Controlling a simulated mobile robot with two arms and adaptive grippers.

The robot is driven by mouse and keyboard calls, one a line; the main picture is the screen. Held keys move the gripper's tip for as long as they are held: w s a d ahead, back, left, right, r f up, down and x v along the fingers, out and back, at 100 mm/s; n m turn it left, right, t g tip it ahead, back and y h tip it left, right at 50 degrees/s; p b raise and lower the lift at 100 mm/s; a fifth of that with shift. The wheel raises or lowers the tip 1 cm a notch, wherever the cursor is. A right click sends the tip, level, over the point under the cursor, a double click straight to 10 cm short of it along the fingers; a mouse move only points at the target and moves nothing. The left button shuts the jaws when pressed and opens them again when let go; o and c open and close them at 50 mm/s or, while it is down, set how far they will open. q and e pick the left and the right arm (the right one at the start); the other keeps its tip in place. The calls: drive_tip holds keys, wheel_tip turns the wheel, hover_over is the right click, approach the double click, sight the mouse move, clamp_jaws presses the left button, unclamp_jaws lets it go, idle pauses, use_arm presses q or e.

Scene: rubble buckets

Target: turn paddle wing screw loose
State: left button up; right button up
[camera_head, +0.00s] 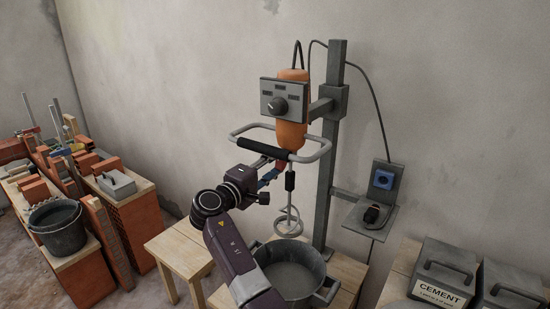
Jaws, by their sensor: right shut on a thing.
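The orange mixer (292,132) hangs on a grey upright stand, with a grey control box on its front. Its paddle (289,222) points down from a dark coupling (290,181) and ends in rings above a bucket (296,274). My right gripper (274,170) reaches in from below, just left of the coupling under the mixer's handlebar. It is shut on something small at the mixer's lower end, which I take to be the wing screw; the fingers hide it. My left gripper is out of view.
The handlebar (264,143) crosses just above my right gripper. The stand post (329,150) and a shelf with a socket (382,180) stand to the right. Cement containers (443,276) are at lower right; bricks and a bucket (58,227) are at left.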

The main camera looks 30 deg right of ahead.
drive_tip(key=shift+r+n+p, duration=0.1)
drive_tip(key=shift+n+p, duration=0.7)
drive_tip(key=shift+n, duration=0.4)
drive_tip(key=o, duration=1.2)
drive_tip(key=shift+d, duration=0.1)
drive_tip(key=v, duration=1.2)
drive_tip(key=shift+f+n, duration=0.3)
